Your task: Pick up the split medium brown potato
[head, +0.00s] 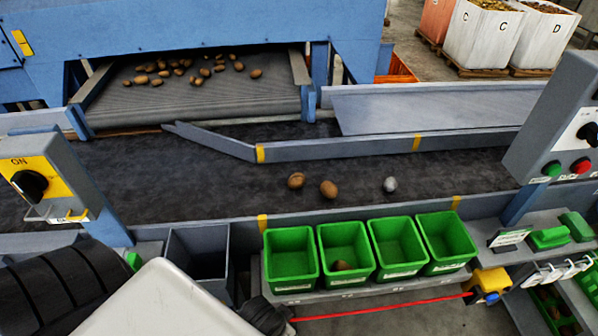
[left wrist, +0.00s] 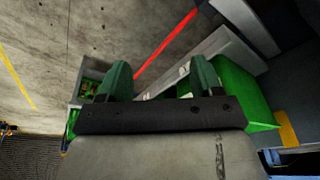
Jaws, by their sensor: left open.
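Two brown potatoes lie on the dark belt in the head view, a left one (head: 296,180) and a right one (head: 328,188). A grey lump (head: 390,184) lies farther right. I cannot tell which potato is split. Another brown potato (head: 341,265) lies in the second green bin from the left. My left gripper (left wrist: 160,78) shows two green fingers spread apart with nothing between them in the left wrist view. My left arm is at the lower left of the head view, on the near side of the belt, away from the potatoes. My right gripper is not in view.
Several green bins (head: 290,284) line the belt's near edge, beside a dark grey bin (head: 200,262). A grey diverter rail (head: 330,148) crosses the belt. More potatoes lie on the upper conveyor (head: 200,102). Control boxes stand left (head: 45,180) and right (head: 555,125). A red cord (head: 380,307) runs in front.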

